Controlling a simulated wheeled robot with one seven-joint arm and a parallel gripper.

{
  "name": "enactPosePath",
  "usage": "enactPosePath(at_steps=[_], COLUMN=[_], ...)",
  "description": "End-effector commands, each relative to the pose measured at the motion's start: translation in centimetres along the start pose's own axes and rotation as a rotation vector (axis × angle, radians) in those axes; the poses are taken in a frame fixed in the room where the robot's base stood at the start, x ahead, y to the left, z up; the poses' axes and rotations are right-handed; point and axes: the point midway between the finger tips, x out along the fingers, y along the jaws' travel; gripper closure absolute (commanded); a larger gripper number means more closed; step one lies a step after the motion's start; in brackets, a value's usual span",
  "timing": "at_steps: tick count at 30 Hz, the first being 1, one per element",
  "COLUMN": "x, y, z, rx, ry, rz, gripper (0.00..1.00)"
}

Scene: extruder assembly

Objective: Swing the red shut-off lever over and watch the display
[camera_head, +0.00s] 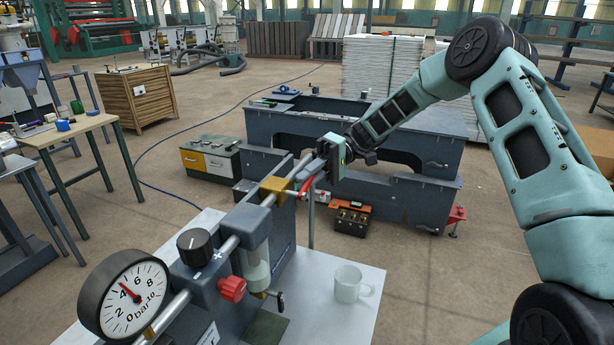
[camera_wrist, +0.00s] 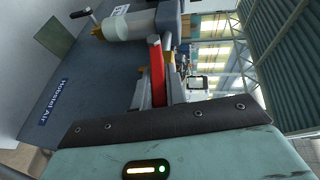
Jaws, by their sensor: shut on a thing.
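The red shut-off lever (camera_head: 307,185) is beside the brass valve body (camera_head: 277,187) on the pipe of the air unit. My gripper (camera_head: 317,171) is at the lever from the right and is shut on it. In the wrist view the red lever (camera_wrist: 157,72) runs up between the fingers, which partly hide it. The display is a round white pressure gauge (camera_head: 135,298) marked bar, at the lower left. Its red needle points up and left, near the 4.
A black knob (camera_head: 194,247), a red knob (camera_head: 232,289) and a clear bowl (camera_head: 255,262) are on the air unit. A pale mug (camera_head: 350,284) stands on the grey tabletop (camera_head: 345,325). A dark machine frame (camera_head: 400,205) stands behind my gripper.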

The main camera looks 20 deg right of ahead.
Motion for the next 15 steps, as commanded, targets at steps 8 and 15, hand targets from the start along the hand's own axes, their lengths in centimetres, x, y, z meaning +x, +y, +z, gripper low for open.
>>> enactPosePath(at_steps=[8, 15], x=[-0.01, 0.02], y=[0.97, 1.2], z=[-0.09, -0.09], rx=[0.059, 0.082], ry=[0.006, 0.007], rz=[-0.146, -0.203], gripper=[1.0, 1.0])
